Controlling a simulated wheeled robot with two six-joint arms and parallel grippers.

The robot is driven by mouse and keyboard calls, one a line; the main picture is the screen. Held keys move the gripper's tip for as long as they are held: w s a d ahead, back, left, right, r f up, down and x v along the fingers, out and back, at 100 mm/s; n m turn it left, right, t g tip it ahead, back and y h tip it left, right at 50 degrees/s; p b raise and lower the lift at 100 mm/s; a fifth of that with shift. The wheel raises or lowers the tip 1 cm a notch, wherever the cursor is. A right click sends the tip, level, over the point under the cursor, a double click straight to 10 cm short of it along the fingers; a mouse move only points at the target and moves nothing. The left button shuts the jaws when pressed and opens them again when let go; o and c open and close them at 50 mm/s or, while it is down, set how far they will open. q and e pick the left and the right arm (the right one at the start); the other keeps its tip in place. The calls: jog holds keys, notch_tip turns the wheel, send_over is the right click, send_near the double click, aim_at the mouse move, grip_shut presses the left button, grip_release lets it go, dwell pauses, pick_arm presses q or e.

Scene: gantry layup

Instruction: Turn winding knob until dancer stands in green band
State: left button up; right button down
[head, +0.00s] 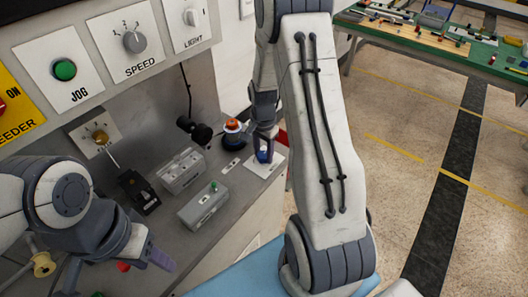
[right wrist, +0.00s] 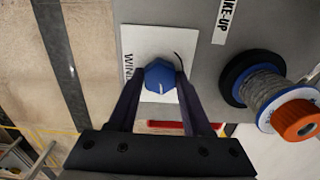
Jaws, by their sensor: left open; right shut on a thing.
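The blue winding knob (right wrist: 160,77) sits on a white plate (right wrist: 185,45) with partly hidden lettering, and has a pale pointer line on top. In the right wrist view the two fingers of my right gripper (right wrist: 160,88) are shut on its sides. In the head view my right gripper (head: 264,148) reaches down to the same knob (head: 265,156) at the bench's right end. My left gripper (head: 150,252) is open and empty at the lower left, apart from the panel. A brass pivot with a rod on a white plate (head: 88,132) may be the dancer; no green band is discernible.
An orange-topped spool (head: 232,128) stands beside the knob and shows large in the right wrist view (right wrist: 265,90). Two grey boxes (head: 203,207) and a black device (head: 138,192) occupy the bench. JOG, SPEED and LIGHT controls line the panel (head: 150,65). Floor at right is clear.

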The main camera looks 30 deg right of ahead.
aim_at(263, 155)
jog(key=shift+c, duration=1.7)
grip_release()
notch_tip(263, 155, up, 10)
jog(key=shift+r+b, duration=0.25)
jog(key=shift+b, duration=0.15)
jog(key=shift+a, duration=0.1)
jog(key=s+a+r+n, duration=0.3)
jog(key=s+a+n, duration=0.15)
jog(key=a, duration=0.45)
jog(key=s+a+r+n, duration=0.25)
jog(key=a+n, duration=0.35)
jog(key=a, duration=0.4)
jog(key=s+a+n, duration=0.3)
jog(key=s+n, duration=0.2)
jog(key=s, duration=0.2)
jog(key=s+a+n+y, duration=0.1)
jog(key=s+a+n, duration=0.3)
jog(key=s+n, duration=0.2)
jog(key=s, duration=0.2)
jog(key=shift+s+r, duration=0.2)
jog(key=shift+s, duration=0.1)
